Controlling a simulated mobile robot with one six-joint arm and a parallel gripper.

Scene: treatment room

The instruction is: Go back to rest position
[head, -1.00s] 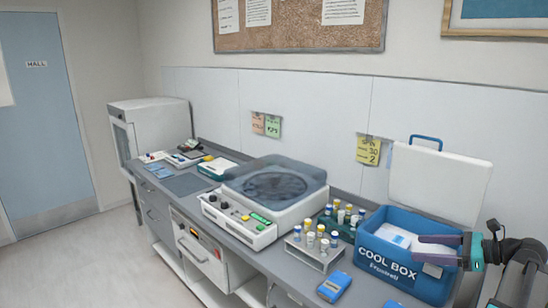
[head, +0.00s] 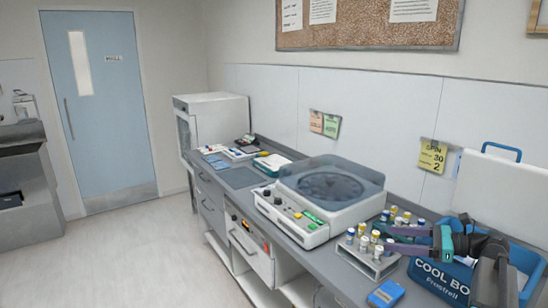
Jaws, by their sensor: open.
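My gripper (head: 392,240) is at the right in the head view, with its two purple-grey fingers pointing left and apart. Nothing shows between them. The fingers are in front of the cool box and overlap the tube rack (head: 366,262) in the picture; I cannot tell how high above they are. The blue cool box (head: 430,276) has its white lid (head: 490,190) raised, and my arm hides part of its inside.
A centrifuge (head: 325,200) with a tinted lid stands mid-counter. A blue device (head: 386,294) lies at the counter's front edge. A small white cabinet (head: 215,125) stands at the far end. A blue door (head: 100,110) and free floor (head: 130,245) are at the left.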

